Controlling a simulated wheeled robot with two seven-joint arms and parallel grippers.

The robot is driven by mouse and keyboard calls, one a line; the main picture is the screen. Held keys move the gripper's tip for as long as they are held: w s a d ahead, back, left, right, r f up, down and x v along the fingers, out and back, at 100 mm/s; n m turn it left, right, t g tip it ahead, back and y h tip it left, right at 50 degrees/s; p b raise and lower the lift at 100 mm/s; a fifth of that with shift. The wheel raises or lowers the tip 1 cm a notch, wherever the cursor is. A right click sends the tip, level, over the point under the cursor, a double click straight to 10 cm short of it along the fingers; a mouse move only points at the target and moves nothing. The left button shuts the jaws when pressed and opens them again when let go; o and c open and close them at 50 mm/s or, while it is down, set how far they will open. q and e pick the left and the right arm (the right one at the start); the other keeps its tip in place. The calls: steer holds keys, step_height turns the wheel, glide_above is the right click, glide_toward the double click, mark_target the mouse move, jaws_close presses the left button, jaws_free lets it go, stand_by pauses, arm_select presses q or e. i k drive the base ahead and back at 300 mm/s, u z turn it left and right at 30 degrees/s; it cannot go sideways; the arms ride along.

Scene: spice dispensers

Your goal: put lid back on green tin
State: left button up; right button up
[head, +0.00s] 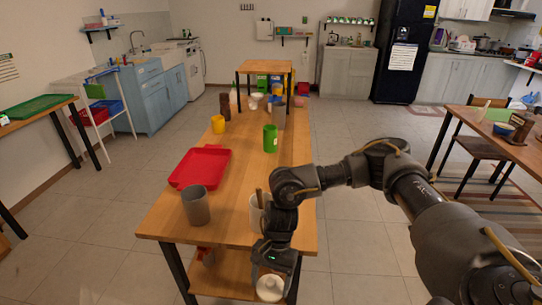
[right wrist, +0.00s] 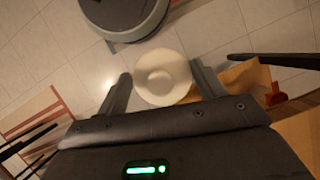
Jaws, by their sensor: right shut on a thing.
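The green tin (head: 270,138) stands upright on the wooden table, right of the red tray; its top is too small to read clearly. My right gripper (head: 271,276) is low at the near end of the table, pointing down, well on the near side of the tin. It is shut on a round cream-white lid (head: 270,289). In the right wrist view the lid (right wrist: 162,77) sits between the two fingers, with a raised round middle. My left gripper is not in view.
A small raised stand (head: 264,68) and several containers are at the far end.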

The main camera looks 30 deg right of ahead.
mark_target(270, 131)
steer(key=k, duration=1.65)
steer(key=z, duration=1.55)
steer(key=i, duration=5.2)
steer(key=u, duration=0.35)
